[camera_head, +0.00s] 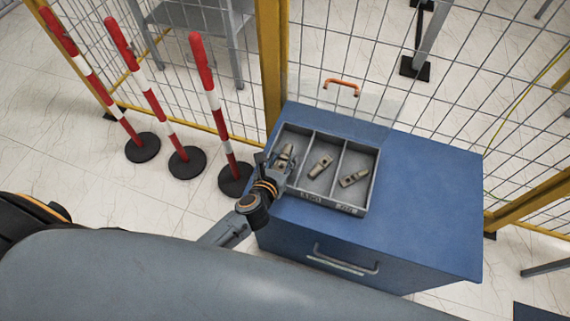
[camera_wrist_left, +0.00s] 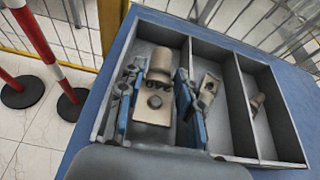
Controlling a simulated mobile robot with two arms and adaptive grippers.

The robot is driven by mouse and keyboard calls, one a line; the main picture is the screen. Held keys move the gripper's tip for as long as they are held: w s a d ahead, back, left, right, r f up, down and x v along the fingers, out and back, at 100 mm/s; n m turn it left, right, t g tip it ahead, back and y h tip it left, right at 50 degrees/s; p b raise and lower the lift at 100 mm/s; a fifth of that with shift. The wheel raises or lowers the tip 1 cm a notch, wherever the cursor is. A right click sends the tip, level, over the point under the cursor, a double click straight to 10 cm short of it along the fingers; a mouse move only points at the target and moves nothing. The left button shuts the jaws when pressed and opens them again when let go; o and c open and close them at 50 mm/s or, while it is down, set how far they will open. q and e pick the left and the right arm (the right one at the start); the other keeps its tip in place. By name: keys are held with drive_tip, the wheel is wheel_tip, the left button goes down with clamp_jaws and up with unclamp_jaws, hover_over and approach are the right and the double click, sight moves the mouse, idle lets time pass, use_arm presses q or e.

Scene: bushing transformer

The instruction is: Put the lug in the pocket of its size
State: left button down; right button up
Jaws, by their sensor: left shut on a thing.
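A grey tray (camera_head: 320,202) with three pockets side by side sits on a blue cabinet. My left gripper (camera_head: 279,163) is at the left pocket and shut on a large metal lug (camera_head: 287,152). In the left wrist view this lug (camera_wrist_left: 158,98) lies between the two blue-padded fingers (camera_wrist_left: 155,108), its flat holed end toward me and its barrel away. I cannot tell whether it touches the pocket floor. A medium lug (camera_head: 320,165) lies in the middle pocket and a smaller lug (camera_head: 354,178) in the right pocket. My right gripper is not in view.
The blue cabinet (camera_head: 430,205) has free top to the right of the tray. A clear panel with an orange handle (camera_head: 341,86) is behind the tray. A yellow-framed mesh fence (camera_head: 273,60) stands behind. Red-and-white posts (camera_head: 210,90) stand left of the cabinet.

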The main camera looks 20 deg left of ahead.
sight(285, 163)
use_arm(q)
drive_tip(key=shift+w+f+b, duration=0.3)
drive_tip(key=shift+w+f, duration=0.4)
drive_tip(key=shift+f, duration=0.2)
drive_tip(key=shift+f+b, duration=0.85)
drive_tip(key=shift+f, duration=0.65)
drive_tip(key=shift+f, duration=0.2)
drive_tip(key=c, duration=1.2)
unclamp_jaws()
drive_tip(key=shift+r, duration=0.1)
drive_tip(key=shift+r, duration=0.25)
drive_tip(key=p+v, duration=0.1)
drive_tip(key=v, duration=1.1)
drive_tip(key=shift+f, duration=0.2)
